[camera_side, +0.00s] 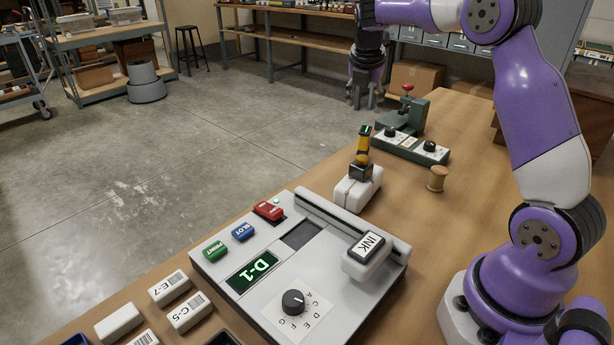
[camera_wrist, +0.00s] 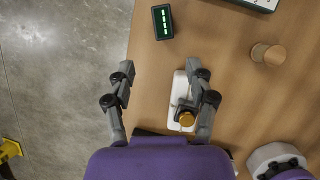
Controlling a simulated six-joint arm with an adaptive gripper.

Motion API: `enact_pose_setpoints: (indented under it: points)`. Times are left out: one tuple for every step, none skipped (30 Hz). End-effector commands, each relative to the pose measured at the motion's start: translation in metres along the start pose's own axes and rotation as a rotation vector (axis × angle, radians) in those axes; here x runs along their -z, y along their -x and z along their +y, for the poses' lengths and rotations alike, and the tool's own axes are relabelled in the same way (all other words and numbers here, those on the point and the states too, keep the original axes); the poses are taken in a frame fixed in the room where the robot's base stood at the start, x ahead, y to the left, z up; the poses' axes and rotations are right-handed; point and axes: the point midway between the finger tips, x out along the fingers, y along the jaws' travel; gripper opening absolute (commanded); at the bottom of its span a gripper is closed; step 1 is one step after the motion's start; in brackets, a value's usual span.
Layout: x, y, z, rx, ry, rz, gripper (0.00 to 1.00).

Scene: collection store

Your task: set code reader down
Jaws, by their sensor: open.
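The code reader (camera_side: 363,147), yellow and black, stands upright in a white cradle block (camera_side: 347,196) on the table. In the wrist view the reader (camera_wrist: 186,118) shows from above as a round yellow end with black around it, over the white cradle (camera_wrist: 178,90). My gripper (camera_side: 366,100) hangs above and behind the reader in the side view, clear of it, fingers down. In the wrist view my gripper (camera_wrist: 161,70) is open and empty; the reader appears beside the inner side of the right finger.
A small black device with green display (camera_wrist: 163,22) sits near the table edge. A wooden spool (camera_side: 437,179) and a green fixture with black knobs (camera_side: 412,147) stand right of the cradle. A grey console (camera_side: 330,285) with labelled blocks fills the front. Bare table lies right of the spool.

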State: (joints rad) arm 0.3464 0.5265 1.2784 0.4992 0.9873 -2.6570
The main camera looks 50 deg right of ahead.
Motion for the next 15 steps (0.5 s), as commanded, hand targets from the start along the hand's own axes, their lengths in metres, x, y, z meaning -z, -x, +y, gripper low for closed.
enact_pose_setpoints:
  points:
    - [0.009,0.016,0.001,-0.025,-0.078,0.001,0.63]
    - [0.015,0.026,0.001,-0.043,-0.146,0.005,0.63]
    - [0.026,0.04,-0.001,-0.068,-0.247,0.014,0.63]
    - [0.035,0.05,-0.003,-0.087,-0.333,0.025,0.63]
    - [0.045,0.061,-0.005,-0.106,-0.422,0.039,0.63]
    - [0.06,0.074,-0.009,-0.129,-0.544,0.063,0.63]
    - [0.071,0.083,-0.013,-0.145,-0.635,0.085,0.63]
    - [0.082,0.091,-0.018,-0.158,-0.727,0.108,0.63]
    - [0.097,0.101,-0.025,-0.173,-0.849,0.142,0.63]
    - [0.109,0.107,-0.03,-0.181,-0.94,0.17,0.63]
    - [0.12,0.113,-0.037,-0.186,-1.032,0.201,0.63]
    - [0.136,0.118,-0.046,-0.188,-1.149,0.243,0.63]
    - [0.147,0.122,-0.052,-0.186,-1.235,0.276,0.63]
    - [0.158,0.125,-0.059,-0.181,-1.317,0.309,0.63]
    - [0.172,0.127,-0.068,-0.17,-1.42,0.35,0.63]
